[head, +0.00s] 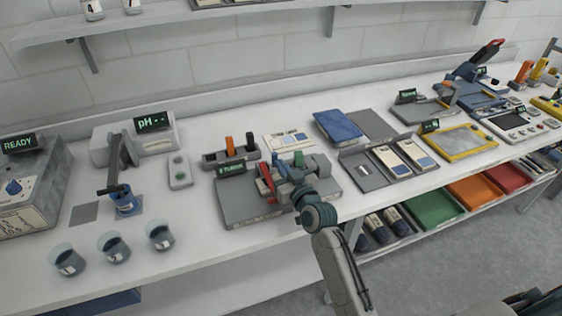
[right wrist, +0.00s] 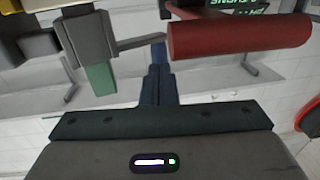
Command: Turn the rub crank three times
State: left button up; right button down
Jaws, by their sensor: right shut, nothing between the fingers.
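The rub station is a grey base (head: 240,205) on the bench with a small green-lettered sign (head: 231,169). A red handle (head: 264,190), seemingly the crank's grip, stands over its middle. In the right wrist view the red grip (right wrist: 240,38) is a large cylinder at upper right. My right gripper (head: 284,181) is over the station, beside the red grip. In the wrist view its dark blue fingers (right wrist: 158,52) are shut and empty, near the cylinder's left end; contact cannot be told. My wrist hides part of the station. My left gripper is out of view.
A grey block with a green piece (right wrist: 100,78) is left of the fingers in the wrist view. A rack with orange and dark handles (head: 230,155) stands behind the station, a grey tray (head: 370,172) to its right. Beakers (head: 160,236) stand front left, with bare bench between.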

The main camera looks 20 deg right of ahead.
jog(key=shift+w, duration=0.4)
jog(key=shift+w+a+f+b, duration=0.15)
jog(key=shift+w+f+b, duration=0.05)
jog(key=shift+w+b, duration=0.85)
jog(key=shift+w, duration=0.2)
jog(key=shift+w+r, duration=0.1)
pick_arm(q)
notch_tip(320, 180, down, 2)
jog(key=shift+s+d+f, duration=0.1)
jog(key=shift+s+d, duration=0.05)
